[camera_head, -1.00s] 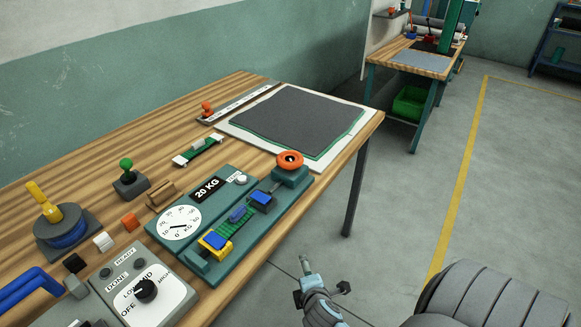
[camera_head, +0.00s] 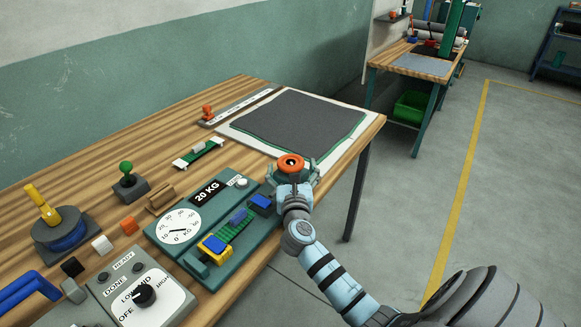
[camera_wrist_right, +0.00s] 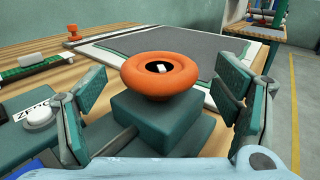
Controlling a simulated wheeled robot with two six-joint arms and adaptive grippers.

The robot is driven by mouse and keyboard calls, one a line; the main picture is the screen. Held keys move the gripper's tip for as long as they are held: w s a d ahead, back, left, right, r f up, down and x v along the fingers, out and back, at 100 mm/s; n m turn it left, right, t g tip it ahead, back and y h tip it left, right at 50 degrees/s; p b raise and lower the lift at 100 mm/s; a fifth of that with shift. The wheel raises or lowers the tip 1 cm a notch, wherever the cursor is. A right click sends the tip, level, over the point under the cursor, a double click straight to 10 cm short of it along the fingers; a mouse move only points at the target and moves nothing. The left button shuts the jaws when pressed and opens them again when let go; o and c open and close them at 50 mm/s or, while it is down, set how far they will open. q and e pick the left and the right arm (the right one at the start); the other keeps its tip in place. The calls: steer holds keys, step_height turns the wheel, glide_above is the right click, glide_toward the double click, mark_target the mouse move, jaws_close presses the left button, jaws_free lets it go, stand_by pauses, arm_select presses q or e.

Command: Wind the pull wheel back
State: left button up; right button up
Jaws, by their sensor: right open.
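The orange pull wheel (camera_head: 290,162) stands on a teal block at the far right end of the tensile tester (camera_head: 222,222). In the right wrist view the wheel (camera_wrist_right: 160,76) sits on its teal block (camera_wrist_right: 162,130), with a dark hub and a small white mark. My right gripper (camera_head: 297,172) is open at the wheel. In the wrist view one finger (camera_wrist_right: 82,115) is left of the wheel and the other (camera_wrist_right: 243,100) right of it, both apart from it. A green strip (camera_head: 232,228) lies between two blue-topped clamps. My left gripper is not in view.
A dial gauge (camera_head: 179,226) and a white button (camera_head: 242,182) are on the tester. A dark netting sheet (camera_head: 300,122) lies behind the wheel. A control box with a knob (camera_head: 143,294) and a blue spool (camera_head: 68,236) are at left.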

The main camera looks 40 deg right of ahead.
steer(key=shift+x, duration=1.15)
steer(key=c, duration=1.2)
steer(key=shift+o, duration=0.2)
steer(key=shift+s+r+n+t+y+p, duration=0.15)
steer(key=shift+n+t+y+p, duration=0.35)
steer(key=shift+n+y+p, duration=0.45)
steer(key=shift+d+n+t+y+p, duration=0.1)
steer(key=shift+n+t+y+p, duration=0.35)
steer(key=shift+y, duration=0.6)
steer(key=shift+n+t+y, duration=0.25)
steer(key=shift+n+y, duration=0.15)
steer(key=shift+y, duration=0.2)
steer(key=n+y, duration=0.1)
steer(key=n+y+b, duration=0.1)
steer(key=y, duration=0.1)
steer(key=shift+d+f+t, duration=0.1)
steer(key=shift+f+t, duration=0.1)
steer(key=shift+t, duration=0.2)
steer(key=shift+n+y+b, duration=1.2)
steer(key=shift+y+b, duration=0.1)
steer(key=shift+y, duration=0.6)
